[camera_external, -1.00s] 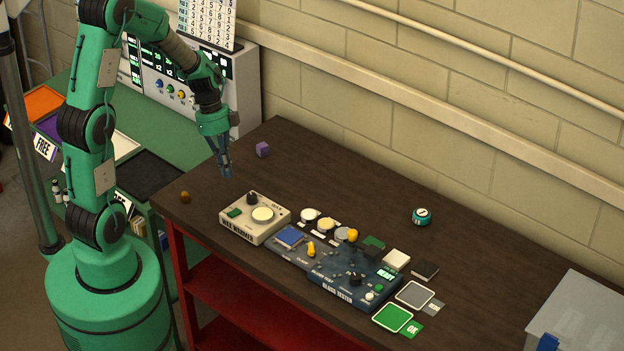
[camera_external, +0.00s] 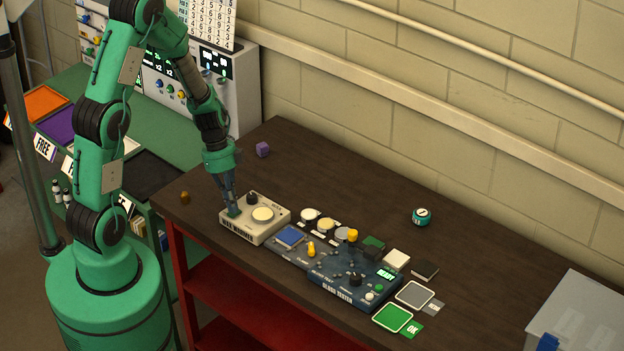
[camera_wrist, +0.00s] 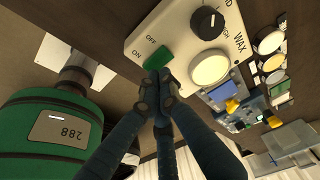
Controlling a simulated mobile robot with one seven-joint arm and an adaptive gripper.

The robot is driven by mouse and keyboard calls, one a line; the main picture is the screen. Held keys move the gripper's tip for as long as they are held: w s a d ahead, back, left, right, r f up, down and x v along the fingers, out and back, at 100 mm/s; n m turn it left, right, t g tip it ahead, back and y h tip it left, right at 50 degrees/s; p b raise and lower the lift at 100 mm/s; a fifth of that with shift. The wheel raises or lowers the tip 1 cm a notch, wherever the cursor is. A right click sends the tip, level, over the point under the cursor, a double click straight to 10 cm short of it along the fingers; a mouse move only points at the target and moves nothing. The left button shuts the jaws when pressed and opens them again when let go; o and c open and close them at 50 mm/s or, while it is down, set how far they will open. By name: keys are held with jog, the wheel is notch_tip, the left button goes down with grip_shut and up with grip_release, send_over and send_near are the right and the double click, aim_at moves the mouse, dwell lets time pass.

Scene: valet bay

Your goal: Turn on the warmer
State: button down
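The wax warmer (camera_external: 268,232) is a cream box near the table's left front. It has a round pale plate (camera_external: 262,214), a black knob (camera_external: 252,198) and a green switch. In the wrist view the warmer (camera_wrist: 178,28) shows its green rocker switch (camera_wrist: 160,52) between the words OFF and ON. My gripper (camera_external: 231,209) points down at the switch corner. In the wrist view my gripper's fingertips (camera_wrist: 158,82) are together, empty, at the switch's near edge. I cannot tell whether they touch it. The switch is mostly hidden by the fingers in the external view.
The block tester (camera_external: 345,290), with several knobs and blocks, stands right of the warmer. A purple cube (camera_external: 262,149) and a small brown piece (camera_external: 185,197) lie nearby. A teal round timer (camera_external: 422,216) is further right. The table's back middle is clear.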

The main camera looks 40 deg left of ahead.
jog(key=shift+f+b, duration=0.25)
jog(key=shift+b, duration=0.15)
jog(key=b, duration=0.3)
jog(key=shift+s+f, duration=0.15)
jog(key=shift+f, duration=0.25)
jog(key=shift+r, duration=0.2)
jog(key=shift+p, duration=0.3)
jog(key=shift+w+r+b, duration=0.1)
jog(key=shift+w+b, duration=0.25)
jog(key=shift+w, duration=0.4)
jog(key=shift+r, duration=0.15)
